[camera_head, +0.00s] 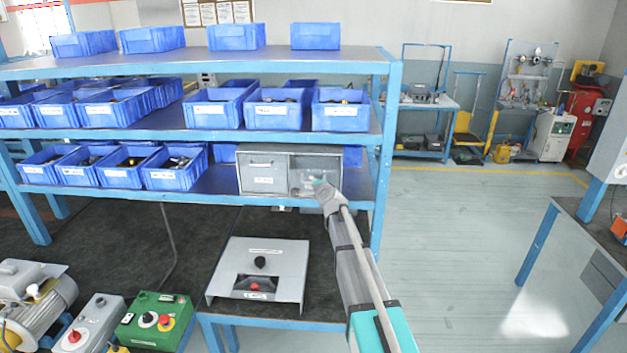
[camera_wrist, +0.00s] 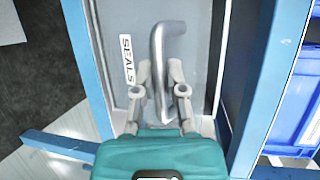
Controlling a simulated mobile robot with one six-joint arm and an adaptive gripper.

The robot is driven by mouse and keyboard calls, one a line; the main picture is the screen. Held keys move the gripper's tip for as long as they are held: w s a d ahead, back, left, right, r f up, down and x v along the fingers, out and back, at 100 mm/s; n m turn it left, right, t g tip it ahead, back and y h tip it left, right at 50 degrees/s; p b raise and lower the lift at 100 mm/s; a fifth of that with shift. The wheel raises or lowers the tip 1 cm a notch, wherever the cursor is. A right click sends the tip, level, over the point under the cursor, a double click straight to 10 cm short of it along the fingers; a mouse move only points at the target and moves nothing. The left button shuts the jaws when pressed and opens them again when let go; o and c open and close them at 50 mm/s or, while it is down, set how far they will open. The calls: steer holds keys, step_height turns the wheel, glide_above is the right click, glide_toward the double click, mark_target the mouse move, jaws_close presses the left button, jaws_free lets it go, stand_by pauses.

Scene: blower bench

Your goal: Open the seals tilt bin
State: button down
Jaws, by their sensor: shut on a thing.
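The seals tilt bin (camera_head: 327,162) is the right-hand front of a grey two-bin cabinet on the blue rack's lower shelf. In the wrist view its grey front (camera_wrist: 200,35) carries a white label (camera_wrist: 127,58) reading SEALS and a bent metal bar handle (camera_wrist: 166,38). My gripper (camera_head: 318,183) is at this front in the head view and hides part of it. In the wrist view my gripper (camera_wrist: 160,76) has its two fingers closed on the handle, one on each side. I see no clear gap at the bin's edges.
The left tilt bin (camera_head: 263,172) is beside it, with its own handle and label. Blue rack posts (camera_head: 382,150) stand close on the right. Blue bins (camera_head: 175,168) fill the shelf to the left. A grey sloped box (camera_head: 285,255) sits below; open floor lies right.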

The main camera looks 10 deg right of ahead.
steer(key=shift+s+a+f+b, duration=0.15)
steer(key=shift+s+f+b, duration=0.4)
steer(key=shift+f, duration=0.1)
steer(key=shift+s+a+f+b, duration=0.15)
steer(key=shift+s+f+b, duration=0.25)
steer(key=shift+s+f, duration=0.2)
